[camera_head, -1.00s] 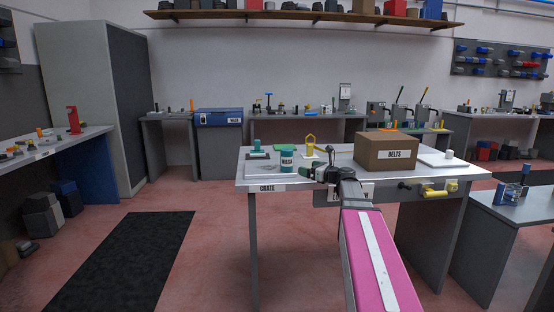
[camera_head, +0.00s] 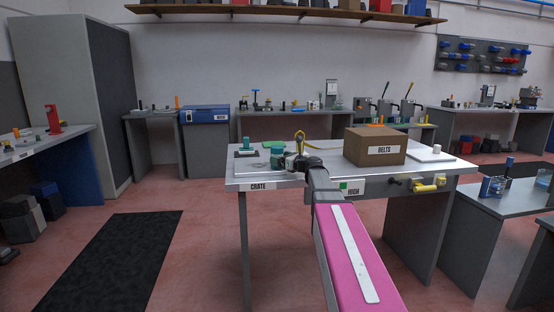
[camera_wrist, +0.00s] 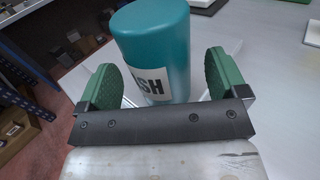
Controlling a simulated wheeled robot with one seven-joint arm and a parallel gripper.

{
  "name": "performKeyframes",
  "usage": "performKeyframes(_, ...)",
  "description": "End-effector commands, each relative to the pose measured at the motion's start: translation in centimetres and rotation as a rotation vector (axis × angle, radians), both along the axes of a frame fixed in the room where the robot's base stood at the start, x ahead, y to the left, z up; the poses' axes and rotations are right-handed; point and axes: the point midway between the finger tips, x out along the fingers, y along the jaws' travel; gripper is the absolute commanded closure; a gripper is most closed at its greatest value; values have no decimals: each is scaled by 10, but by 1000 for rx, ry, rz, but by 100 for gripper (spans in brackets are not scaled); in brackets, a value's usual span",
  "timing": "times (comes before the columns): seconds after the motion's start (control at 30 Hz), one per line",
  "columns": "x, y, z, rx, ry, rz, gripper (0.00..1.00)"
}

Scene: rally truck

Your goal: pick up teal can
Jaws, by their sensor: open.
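The teal can (camera_wrist: 150,40) stands upright in the wrist view, with a white label whose visible letters end in "SH". My gripper (camera_wrist: 162,80) is open, with one green finger pad on each side of the can. The can's near side is between the pads, and gaps show at both sides. In the head view, my gripper (camera_head: 284,162) is low over the table (camera_head: 330,170) near its left part.
A brown box labelled "BELTS" (camera_head: 375,147) stands right of my gripper. A yellow ringed object (camera_head: 300,140) is just behind it. A teal fixture (camera_head: 246,146) stands to the left. A white board (camera_head: 430,155) lies at the table's right.

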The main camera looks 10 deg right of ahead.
Motion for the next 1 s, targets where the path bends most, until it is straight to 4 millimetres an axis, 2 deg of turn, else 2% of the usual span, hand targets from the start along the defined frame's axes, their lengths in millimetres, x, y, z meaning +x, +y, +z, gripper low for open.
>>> performKeyframes(0.03, 9, 5, 1, 0, 0, 1, 8)
performKeyframes(0.13, 18, 14, 0, 0, 0, 2, 8)
performKeyframes(0.4, 20, 17, 0, 0, 0, 0, 8)
performKeyframes(0.47, 20, 17, 0, 0, 0, 0, 25)
performKeyframes(0.6, 20, 17, 0, 0, 0, 0, 70)
performKeyframes(1.0, 20, 17, 4, 1, -1, 1, 71)
